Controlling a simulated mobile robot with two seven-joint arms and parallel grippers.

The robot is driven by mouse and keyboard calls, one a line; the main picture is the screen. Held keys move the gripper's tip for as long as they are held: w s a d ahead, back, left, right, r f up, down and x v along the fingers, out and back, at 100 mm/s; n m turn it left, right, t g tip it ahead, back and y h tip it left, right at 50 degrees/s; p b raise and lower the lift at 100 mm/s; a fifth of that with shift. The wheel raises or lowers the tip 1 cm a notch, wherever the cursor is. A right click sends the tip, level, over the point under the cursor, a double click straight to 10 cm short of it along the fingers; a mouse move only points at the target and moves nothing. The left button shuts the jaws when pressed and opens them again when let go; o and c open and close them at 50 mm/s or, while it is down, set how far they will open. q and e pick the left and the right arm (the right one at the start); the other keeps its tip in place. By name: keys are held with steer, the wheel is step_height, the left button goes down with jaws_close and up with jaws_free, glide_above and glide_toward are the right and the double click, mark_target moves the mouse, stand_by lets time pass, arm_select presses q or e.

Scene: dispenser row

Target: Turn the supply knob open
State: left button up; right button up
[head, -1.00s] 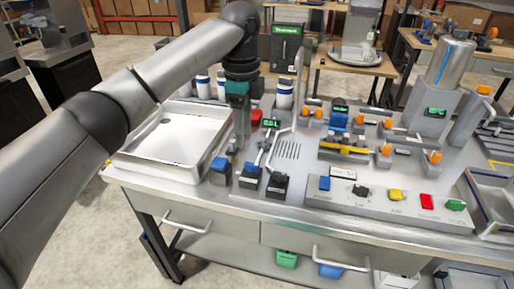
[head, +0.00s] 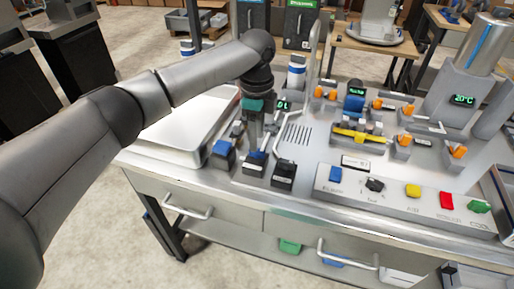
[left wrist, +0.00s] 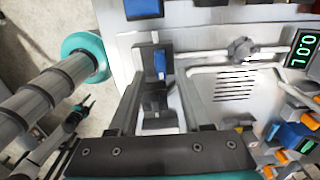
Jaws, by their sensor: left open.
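My left gripper (head: 254,146) points down over the bench. It is open and empty. In the left wrist view its fingers (left wrist: 160,88) sit either side of a dark block with a blue top (left wrist: 159,63); contact is not clear. A grey round knob (left wrist: 240,50) sits on a pale pipe to the right of the fingers in the wrist view. No readable label tells which part is the supply knob. My right gripper does not show.
Other blocks, one blue-topped (head: 222,150) and one black (head: 284,172), flank the middle block. A pale tray (head: 180,128) lies left. A panel has blue (head: 336,174), black, yellow, red and green parts. A bent rail (head: 311,75) stands close right of the gripper.

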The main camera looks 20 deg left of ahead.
mark_target(257, 153)
arm_select(q)
steer(key=shift+f, duration=2.05)
steer(key=shift+c, duration=0.4)
jaws_close()
